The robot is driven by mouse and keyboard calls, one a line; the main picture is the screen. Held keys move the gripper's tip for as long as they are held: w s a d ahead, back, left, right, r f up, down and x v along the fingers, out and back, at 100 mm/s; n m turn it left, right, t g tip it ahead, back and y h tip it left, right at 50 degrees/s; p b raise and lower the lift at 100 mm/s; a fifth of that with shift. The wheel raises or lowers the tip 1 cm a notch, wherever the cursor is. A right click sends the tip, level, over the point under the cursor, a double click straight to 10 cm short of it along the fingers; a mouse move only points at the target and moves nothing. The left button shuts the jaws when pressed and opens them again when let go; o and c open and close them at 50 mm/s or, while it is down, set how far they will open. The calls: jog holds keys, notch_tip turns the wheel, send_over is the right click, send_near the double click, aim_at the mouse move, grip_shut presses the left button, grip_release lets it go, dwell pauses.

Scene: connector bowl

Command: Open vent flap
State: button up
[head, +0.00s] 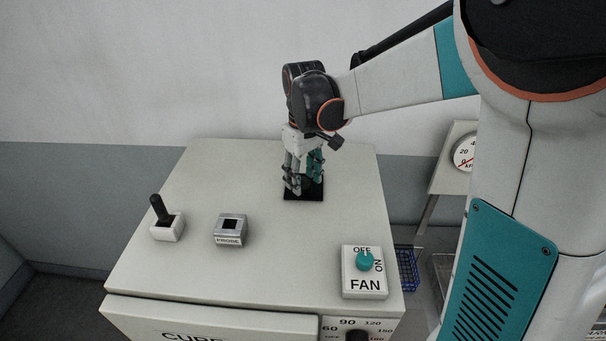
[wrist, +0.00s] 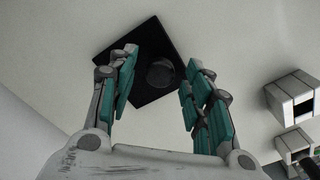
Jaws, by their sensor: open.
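The vent flap appears to be the black square plate (head: 303,195) on top of the pale cabinet, towards its back right. In the wrist view the plate (wrist: 143,88) shows a dark round knob (wrist: 160,73) on it. My gripper (head: 303,182) points down over the plate and hides much of it in the head view. In the wrist view my gripper (wrist: 161,62) is open, with one finger on each side of the knob. I cannot tell whether the fingers touch the knob.
On the cabinet top (head: 255,180) stand a black lever on a white base (head: 166,226), a metal PROBE block (head: 230,230) and a FAN switch box (head: 364,272) whose teal knob points near OFF. A dial gauge (head: 465,153) stands at the right. The top's back left is clear.

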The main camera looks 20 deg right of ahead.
grip_shut()
jog(key=shift+w+r, duration=0.1)
jog(key=shift+r, duration=0.05)
